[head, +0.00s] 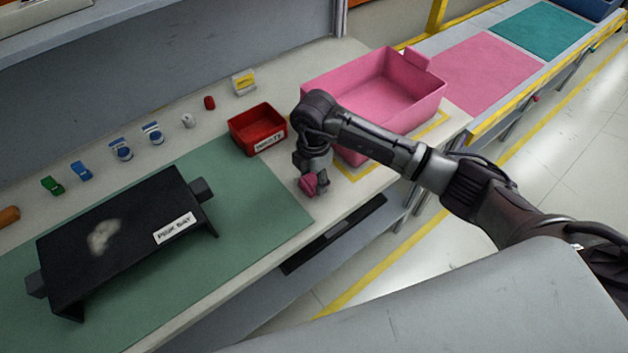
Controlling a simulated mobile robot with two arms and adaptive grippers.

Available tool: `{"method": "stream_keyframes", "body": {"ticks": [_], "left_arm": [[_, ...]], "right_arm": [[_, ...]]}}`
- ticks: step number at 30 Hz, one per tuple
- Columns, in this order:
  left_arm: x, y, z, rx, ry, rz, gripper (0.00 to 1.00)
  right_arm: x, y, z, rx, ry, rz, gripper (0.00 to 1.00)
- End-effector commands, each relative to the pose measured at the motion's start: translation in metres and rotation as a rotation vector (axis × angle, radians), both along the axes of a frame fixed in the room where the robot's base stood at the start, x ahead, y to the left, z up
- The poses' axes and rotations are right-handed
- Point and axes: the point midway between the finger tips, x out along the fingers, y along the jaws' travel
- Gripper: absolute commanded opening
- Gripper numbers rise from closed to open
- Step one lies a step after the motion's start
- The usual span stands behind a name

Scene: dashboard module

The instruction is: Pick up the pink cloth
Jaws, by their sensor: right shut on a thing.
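The pink cloth (308,184) shows as a small crumpled bundle at the fingertips of my right gripper (313,188). The fingers hide part of the cloth. My left gripper is not in the head view.
A black panel (130,232) with a pale smudge lies on the green mat (250,222). A red bin (246,135) and a large pink bin (420,112) stand close to my right arm. Several small items line the back of the table.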

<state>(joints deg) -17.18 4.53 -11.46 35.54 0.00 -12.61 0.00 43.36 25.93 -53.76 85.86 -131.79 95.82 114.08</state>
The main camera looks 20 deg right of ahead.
Motion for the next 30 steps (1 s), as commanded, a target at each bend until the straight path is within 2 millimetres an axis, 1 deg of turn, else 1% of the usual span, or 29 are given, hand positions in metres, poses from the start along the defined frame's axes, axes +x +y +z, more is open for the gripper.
{"method": "stream_keyframes", "body": {"ticks": [5, 6, 8, 12, 18, 24, 30], "left_arm": [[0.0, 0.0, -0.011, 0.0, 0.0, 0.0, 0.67], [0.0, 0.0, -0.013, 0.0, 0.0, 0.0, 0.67], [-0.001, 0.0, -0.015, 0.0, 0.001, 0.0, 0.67], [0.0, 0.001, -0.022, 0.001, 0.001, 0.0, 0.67], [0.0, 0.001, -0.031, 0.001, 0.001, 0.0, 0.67], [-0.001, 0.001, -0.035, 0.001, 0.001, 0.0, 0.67], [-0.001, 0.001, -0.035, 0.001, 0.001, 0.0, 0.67]], "right_arm": [[0.002, -0.001, 0.026, 0.0, -0.006, 0.0, 0.17], [-0.001, -0.003, 0.033, -0.001, -0.004, 0.0, 0.17], [-0.012, -0.015, 0.039, -0.003, -0.003, -0.001, 0.17], [-0.036, -0.038, 0.058, -0.004, -0.004, -0.001, 0.17], [-0.064, -0.066, 0.082, -0.003, -0.002, -0.002, 0.17], [-0.079, -0.081, 0.097, -0.002, -0.001, -0.001, 0.17], [-0.083, -0.083, 0.101, 0.0, 0.0, 0.0, 0.17]]}}
